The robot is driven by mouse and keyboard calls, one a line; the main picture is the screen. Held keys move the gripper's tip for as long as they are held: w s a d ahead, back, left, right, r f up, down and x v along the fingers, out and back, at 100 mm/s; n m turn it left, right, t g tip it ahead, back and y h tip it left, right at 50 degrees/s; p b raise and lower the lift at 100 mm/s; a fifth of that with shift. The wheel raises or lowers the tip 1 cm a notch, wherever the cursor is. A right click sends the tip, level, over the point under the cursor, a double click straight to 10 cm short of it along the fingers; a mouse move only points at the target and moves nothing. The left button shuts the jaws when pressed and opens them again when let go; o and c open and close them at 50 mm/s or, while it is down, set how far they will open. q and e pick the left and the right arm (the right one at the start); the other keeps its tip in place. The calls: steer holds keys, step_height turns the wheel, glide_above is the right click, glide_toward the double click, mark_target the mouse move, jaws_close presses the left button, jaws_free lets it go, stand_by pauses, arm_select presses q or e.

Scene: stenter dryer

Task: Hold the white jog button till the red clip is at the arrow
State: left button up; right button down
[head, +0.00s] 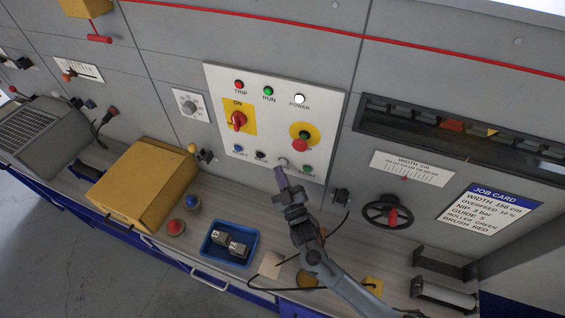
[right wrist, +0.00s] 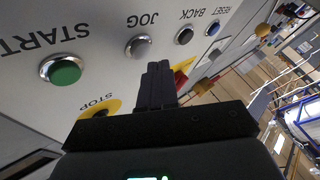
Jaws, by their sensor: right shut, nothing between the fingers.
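The white jog button (head: 283,162) is in the lower row of the control panel. It also shows in the right wrist view (right wrist: 138,45), under the word JOG. My right gripper (head: 280,172) is shut and empty, with its fingertips close to this button. In the right wrist view the closed fingers (right wrist: 157,72) end beside the button, which stays uncovered; I cannot tell whether they touch the panel. The red clip (head: 452,125) is in the dark slot at right, to the left of the yellow arrow (head: 492,132). My left gripper is not in view.
The green start button (right wrist: 62,70) and the black back button (right wrist: 184,36) flank the jog button. The red stop button (head: 300,145) is above on yellow. A blue tray (head: 208,250) and a yellow box (head: 130,195) are on the bench below. A handwheel (head: 375,212) is at right.

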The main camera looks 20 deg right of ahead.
steer(key=shift+s+a, duration=0.1)
steer(key=shift+s+a+p, duration=0.85)
steer(key=shift+s+a, duration=0.8)
steer(key=shift+s, duration=0.05)
